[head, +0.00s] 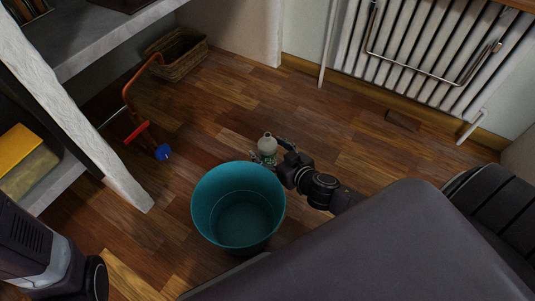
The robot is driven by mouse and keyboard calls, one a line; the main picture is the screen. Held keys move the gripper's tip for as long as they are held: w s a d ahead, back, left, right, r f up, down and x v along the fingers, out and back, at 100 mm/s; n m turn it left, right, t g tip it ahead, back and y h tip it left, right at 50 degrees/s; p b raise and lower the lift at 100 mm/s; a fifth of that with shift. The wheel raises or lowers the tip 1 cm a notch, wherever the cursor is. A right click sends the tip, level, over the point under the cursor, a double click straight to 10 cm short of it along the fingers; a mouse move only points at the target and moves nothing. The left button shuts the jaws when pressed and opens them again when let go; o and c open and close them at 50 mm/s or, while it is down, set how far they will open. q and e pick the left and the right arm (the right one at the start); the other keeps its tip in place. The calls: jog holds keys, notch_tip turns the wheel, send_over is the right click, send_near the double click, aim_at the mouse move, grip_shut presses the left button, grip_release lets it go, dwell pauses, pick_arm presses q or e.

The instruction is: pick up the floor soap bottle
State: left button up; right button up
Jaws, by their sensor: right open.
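The floor soap bottle (267,143) stands on the wooden floor just behind a teal bucket. Its pale grey top shows; its lower part is hidden by the bucket rim and my gripper. My right gripper (272,154) is at the bottle, coming in from the right. Its fingers are open and lie close around or beside the bottle; I cannot tell whether they touch it. My left gripper is out of view; only a link of my left arm shows at the lower left.
The teal bucket (208,202) stands right in front of the bottle. A radiator (420,50) is at the back right. Floor behind the bottle is clear.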

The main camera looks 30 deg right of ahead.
jog(key=c, duration=1.5)
jog(key=shift+r, duration=0.2)
